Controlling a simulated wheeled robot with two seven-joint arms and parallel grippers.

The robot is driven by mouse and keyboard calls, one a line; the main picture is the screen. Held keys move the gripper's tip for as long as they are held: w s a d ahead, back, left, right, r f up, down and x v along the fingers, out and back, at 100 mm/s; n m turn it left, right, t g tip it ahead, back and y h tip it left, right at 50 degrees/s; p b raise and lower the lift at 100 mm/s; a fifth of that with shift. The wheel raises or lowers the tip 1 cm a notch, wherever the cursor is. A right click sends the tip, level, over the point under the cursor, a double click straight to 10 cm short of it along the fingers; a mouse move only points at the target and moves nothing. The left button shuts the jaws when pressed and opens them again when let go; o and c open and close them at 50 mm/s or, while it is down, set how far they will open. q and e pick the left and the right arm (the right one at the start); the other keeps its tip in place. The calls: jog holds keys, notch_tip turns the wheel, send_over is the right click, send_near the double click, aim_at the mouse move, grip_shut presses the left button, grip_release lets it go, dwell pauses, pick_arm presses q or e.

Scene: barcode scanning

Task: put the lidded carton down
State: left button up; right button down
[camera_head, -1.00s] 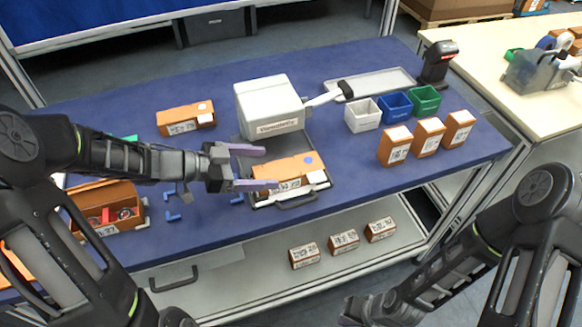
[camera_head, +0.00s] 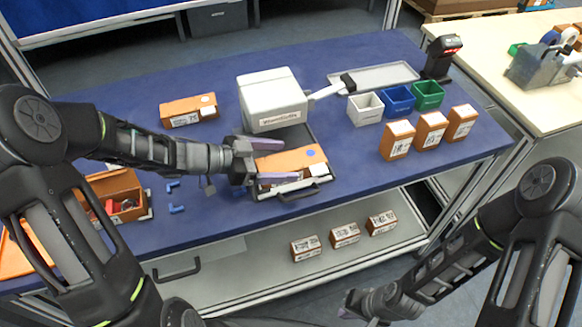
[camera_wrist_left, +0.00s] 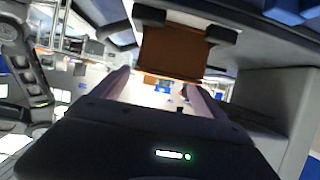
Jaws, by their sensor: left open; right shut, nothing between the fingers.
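The orange-brown carton with a blue dot and a white label (camera_head: 308,155) lies in the dark tray with a handle (camera_head: 301,191), in front of the white box-shaped device. My left gripper (camera_head: 277,161) is open at the carton's left end, its purple fingers along the carton's far and near sides. The near finger hides part of the carton's front. In the left wrist view the brown carton (camera_wrist_left: 172,50) shows ahead, between and beyond the open fingers. My right gripper (camera_head: 362,304) is shut and empty, low at the bottom of the head view, away from the tabletop.
The white device (camera_head: 272,95) stands close behind the tray. Another brown carton (camera_head: 188,110) lies at left. White, blue (camera_head: 397,99) and green bins and three upright cartons (camera_head: 431,131) stand at right. An open box (camera_head: 117,195) is at front left.

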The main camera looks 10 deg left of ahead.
aim_at(293, 160)
pick_arm(q)
jog(key=x, duration=0.3)
jog(key=shift+w+d+f, duration=0.1)
jog(key=shift+w, duration=0.05)
jog(key=shift+c, duration=0.5)
jog(key=c, duration=1.5)
notch_tip(293, 160, up, 18)
jog(key=shift+r+p, duration=0.1)
jog(key=shift+p, duration=0.75)
